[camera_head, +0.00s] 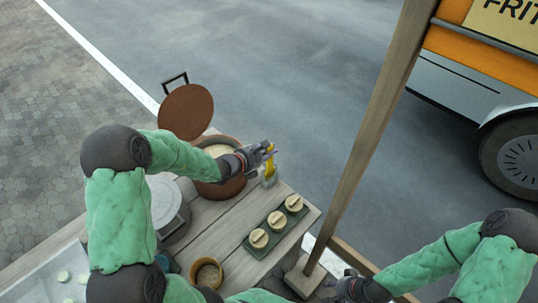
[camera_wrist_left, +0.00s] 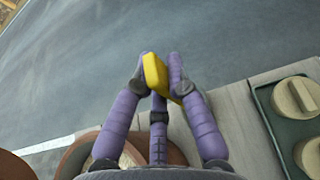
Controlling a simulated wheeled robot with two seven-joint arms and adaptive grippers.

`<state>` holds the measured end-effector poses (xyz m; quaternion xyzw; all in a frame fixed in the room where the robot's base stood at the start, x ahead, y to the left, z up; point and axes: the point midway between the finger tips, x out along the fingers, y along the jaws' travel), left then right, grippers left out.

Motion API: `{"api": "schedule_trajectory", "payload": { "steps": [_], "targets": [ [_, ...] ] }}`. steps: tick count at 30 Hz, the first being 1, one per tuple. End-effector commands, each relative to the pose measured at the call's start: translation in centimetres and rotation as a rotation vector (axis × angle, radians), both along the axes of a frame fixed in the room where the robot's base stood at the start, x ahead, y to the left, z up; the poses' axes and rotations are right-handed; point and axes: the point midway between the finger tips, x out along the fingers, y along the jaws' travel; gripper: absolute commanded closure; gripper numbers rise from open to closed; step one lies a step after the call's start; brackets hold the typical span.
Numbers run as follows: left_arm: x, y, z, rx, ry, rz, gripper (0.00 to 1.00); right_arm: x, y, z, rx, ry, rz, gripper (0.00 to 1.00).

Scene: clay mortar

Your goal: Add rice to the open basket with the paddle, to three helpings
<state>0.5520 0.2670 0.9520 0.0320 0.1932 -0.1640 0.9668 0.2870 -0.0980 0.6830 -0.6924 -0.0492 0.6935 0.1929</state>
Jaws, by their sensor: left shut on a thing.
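My left gripper (camera_head: 262,154) is shut on the yellow handle of the paddle (camera_head: 270,163), which stands over a small grey holder (camera_head: 269,181) at the table's far corner. The wrist view shows the yellow handle (camera_wrist_left: 155,72) between the purple fingers (camera_wrist_left: 160,70); the paddle's lower end is hidden. A brown pot (camera_head: 232,188) with pale rice (camera_head: 216,151) is left of the gripper, partly covered by my arm. An open round basket (camera_head: 206,273) with a tan rim is at the near edge. My right gripper (camera_head: 345,287) is low at right, its fingers unclear.
A round brown lid (camera_head: 187,112) stands raised behind the pot. A green tray (camera_head: 263,246) holds three round lidded pieces. A grey round appliance (camera_head: 166,203) is left of the pot. A wooden post (camera_head: 372,140) rises at right. Bare planks lie between pot and tray.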

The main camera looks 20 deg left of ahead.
Motion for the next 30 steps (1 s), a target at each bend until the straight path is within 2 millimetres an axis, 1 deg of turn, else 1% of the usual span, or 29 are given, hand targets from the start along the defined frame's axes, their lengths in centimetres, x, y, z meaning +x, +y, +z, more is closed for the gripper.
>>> {"api": "schedule_trajectory", "payload": {
  "steps": [1, 3, 10, 18, 30],
  "targets": [
    [0.1, 0.0, 1.5, 0.002, -0.006, -0.001, 1.0, 0.0, 0.0, 0.6, 0.0, 0.0, 0.0, 0.6],
    [0.1, 0.0, 2.9, 0.003, -0.005, -0.001, 1.0, 0.0, 0.0, 1.1, 0.0, 0.0, 0.0, 0.6],
    [0.1, 0.0, 6.8, 0.002, -0.005, 0.0, 1.0, 0.0, 0.0, 2.3, 0.0, 0.0, 0.0, 0.6],
    [0.0, 0.0, 9.1, 0.001, -0.003, 0.0, 1.0, 0.0, 0.0, 3.2, 0.0, 0.0, 0.0, 0.6],
    [0.0, 0.0, 11.5, 0.002, -0.002, 0.0, 1.0, 0.0, 0.0, 5.0, 0.0, 0.0, 0.0, 0.6]
  ]
}}
